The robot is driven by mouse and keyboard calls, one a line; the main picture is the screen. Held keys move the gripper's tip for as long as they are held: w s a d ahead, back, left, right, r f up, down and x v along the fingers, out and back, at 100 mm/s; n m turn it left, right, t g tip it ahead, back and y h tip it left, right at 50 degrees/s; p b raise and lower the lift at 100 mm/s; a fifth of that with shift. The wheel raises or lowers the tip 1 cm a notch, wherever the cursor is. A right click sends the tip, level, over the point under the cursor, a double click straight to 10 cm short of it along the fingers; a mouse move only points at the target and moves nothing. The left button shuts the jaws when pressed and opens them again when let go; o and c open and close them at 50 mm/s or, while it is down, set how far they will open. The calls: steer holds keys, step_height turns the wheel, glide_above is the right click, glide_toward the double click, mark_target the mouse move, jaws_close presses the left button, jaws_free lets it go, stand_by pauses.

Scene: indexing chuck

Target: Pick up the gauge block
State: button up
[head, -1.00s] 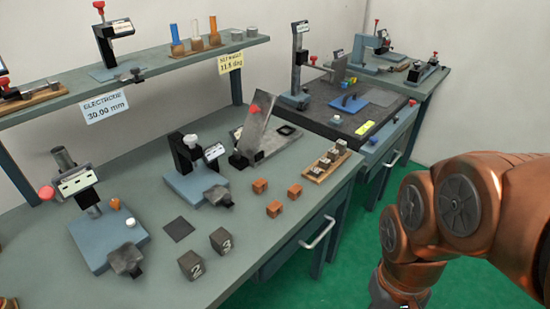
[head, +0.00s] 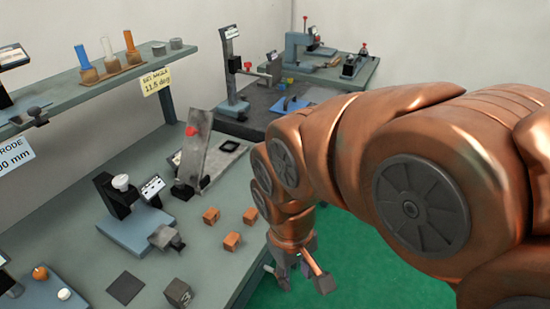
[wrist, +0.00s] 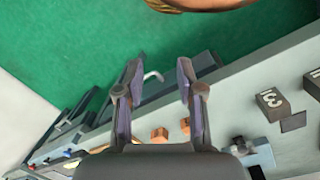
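I cannot tell for certain which thing is the gauge block. The wooden tray of grey blocks seen in the earlier head view is hidden behind my arm now. Several small orange blocks (head: 231,241) lie on the bench; they also show in the wrist view (wrist: 160,134). A dark numbered cube (head: 178,293) stands at the bench's front and shows with a 3 in the wrist view (wrist: 272,103). My gripper (head: 303,272) hangs beyond the bench's front edge over the green floor. In the wrist view its fingers (wrist: 159,75) are apart with nothing between them.
A blue-based fixture (head: 130,225) and a tilted grey plate (head: 196,150) with a red knob stand on the bench. A shelf (head: 110,85) runs above the bench. A second bench (head: 330,70) with devices stands at the back. A drawer handle (wrist: 153,76) shows near my fingers.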

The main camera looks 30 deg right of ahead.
steer(key=w+d+r+n+t+h+p, duration=0.15)
steer(key=w+d+t, duration=0.45)
steer(key=w+d, duration=1)
steer(key=w+d+r+n+t+p, duration=0.15)
steer(key=w+d+t, duration=0.45)
steer(key=w+d, duration=0.95)
steer(key=a+f+n+y, duration=0.1)
steer(key=a+f+y, duration=0.1)
steer(key=y, duration=0.1)
steer(key=s+a+f+n+y, duration=0.1)
steer(key=a+f+y, duration=0.1)
steer(key=a+y, duration=0.1)
steer(key=a+f+n+y+p, duration=0.1)
steer(key=a+f+y, duration=0.1)
steer(key=y, duration=0.1)
steer(key=shift+s+a+f+n+t, duration=0.2)
steer(key=shift+s+n+t, duration=0.1)
steer(key=shift+s+a+f+y, duration=0.1)
steer(key=shift+s+a+y, duration=0.05)
steer(key=shift+s+y, duration=0.1)
steer(key=shift+w+a, duration=0.1)
steer(key=shift+a, duration=0.05)
steer(key=shift+p+x, duration=0.7)
steer(key=shift+x, duration=1.05)
steer(key=shift+p+x, duration=0.65)
steer(key=shift+x, duration=1.35)
